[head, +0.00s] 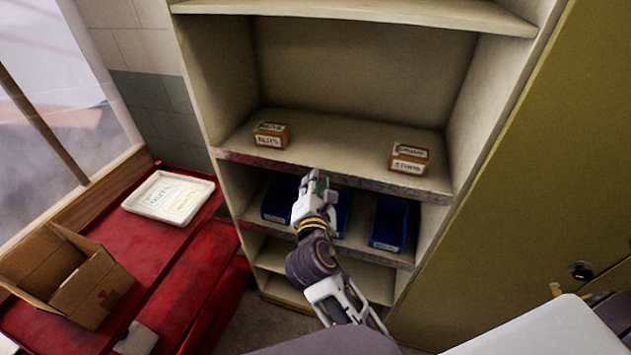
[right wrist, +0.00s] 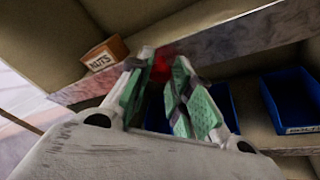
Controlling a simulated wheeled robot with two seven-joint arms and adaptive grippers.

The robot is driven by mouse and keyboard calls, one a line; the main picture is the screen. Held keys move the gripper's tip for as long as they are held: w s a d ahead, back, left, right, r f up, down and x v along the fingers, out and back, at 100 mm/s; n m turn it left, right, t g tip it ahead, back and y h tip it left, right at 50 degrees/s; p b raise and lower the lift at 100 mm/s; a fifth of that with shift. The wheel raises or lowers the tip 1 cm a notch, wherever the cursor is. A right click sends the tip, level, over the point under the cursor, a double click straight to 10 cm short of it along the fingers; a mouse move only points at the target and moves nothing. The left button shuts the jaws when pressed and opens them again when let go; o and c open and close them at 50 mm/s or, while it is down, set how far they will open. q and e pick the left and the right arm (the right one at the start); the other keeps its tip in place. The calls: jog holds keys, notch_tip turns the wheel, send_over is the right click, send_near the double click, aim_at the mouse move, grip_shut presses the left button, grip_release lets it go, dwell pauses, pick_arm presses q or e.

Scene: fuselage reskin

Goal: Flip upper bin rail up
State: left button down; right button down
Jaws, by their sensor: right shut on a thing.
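The upper bin rail (head: 385,187) is a worn grey and reddish strip along the front edge of the shelf that bears the small boxes. It also crosses the right wrist view (right wrist: 235,38). My right gripper (head: 316,180) is at the middle of this rail, reaching up from below. In the right wrist view its green-padded fingers (right wrist: 160,75) are shut on the rail, with a red patch between the tips. The fingers hide the exact contact. My left gripper is not in view.
A nuts box (head: 271,135) and another labelled box (head: 409,159) sit on the shelf behind the rail. Blue bins (head: 388,225) stand on the shelf below. At left, a red bench (head: 165,255) bears a white tray (head: 150,205) and an open cardboard box (head: 95,300).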

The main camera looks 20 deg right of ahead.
jog(key=shift+w+d+r+g+y+p, duration=0.15)
jog(key=shift+r+g+p, duration=0.15)
jog(key=shift+g+p, duration=0.25)
jog(key=shift+w+r+g+y+p, duration=0.15)
jog(key=shift+r+g+p, duration=0.1)
jog(key=shift+g+p, duration=0.25)
jog(key=shift+w+r+m+g+y, duration=0.1)
jog(key=shift+m+g+y, duration=0.2)
jog(key=shift+g, duration=0.05)
jog(key=c, duration=1.3)
grip_release()
jog(key=shift+w, duration=0.1)
jog(key=shift+o, duration=0.2)
jog(key=shift+d, duration=0.1)
jog(key=v, duration=0.7)
jog(key=shift+s, duration=0.25)
